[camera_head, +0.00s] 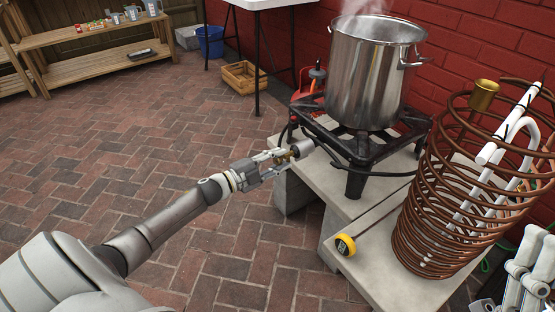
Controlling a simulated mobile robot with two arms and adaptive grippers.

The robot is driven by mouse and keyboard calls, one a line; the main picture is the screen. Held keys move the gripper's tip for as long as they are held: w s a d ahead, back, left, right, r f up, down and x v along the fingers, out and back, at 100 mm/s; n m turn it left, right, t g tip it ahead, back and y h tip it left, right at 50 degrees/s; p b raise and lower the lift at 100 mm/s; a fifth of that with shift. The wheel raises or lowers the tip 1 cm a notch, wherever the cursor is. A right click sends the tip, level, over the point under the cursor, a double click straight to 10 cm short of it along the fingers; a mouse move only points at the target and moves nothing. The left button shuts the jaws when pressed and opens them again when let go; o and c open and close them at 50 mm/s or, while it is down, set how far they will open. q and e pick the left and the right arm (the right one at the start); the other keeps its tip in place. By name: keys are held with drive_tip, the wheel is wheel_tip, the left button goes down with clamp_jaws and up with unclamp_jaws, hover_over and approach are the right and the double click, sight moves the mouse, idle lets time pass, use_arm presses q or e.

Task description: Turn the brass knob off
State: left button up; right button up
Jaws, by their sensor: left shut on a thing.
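My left gripper (281,158) reaches in from the lower left to the front of the black gas burner (362,150). Its fingers are shut on the brass knob (292,154), which is small and mostly hidden between them. A grey cylindrical fitting (303,148) sits just beyond the fingertips, toward the burner. Pale jointed parts at the lower right edge look like my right gripper (528,268). They are cut off by the frame, and its opening is unclear.
A steaming steel pot (372,75) stands on the burner. A copper coil (440,215) with white pipes stands on the slab at right. A yellow tape measure (345,245) lies at the slab's front edge. A wooden crate (243,77) sits behind. The brick floor at left is clear.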

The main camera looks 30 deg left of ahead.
use_arm(q)
drive_tip(key=shift+m, duration=0.6)
drive_tip(key=shift+d, duration=0.1)
drive_tip(key=o, duration=1.1)
drive_tip(key=shift+c, duration=0.2)
drive_tip(key=shift+s, duration=0.1)
drive_tip(key=v, duration=1.2)
drive_tip(key=shift+f, duration=0.1)
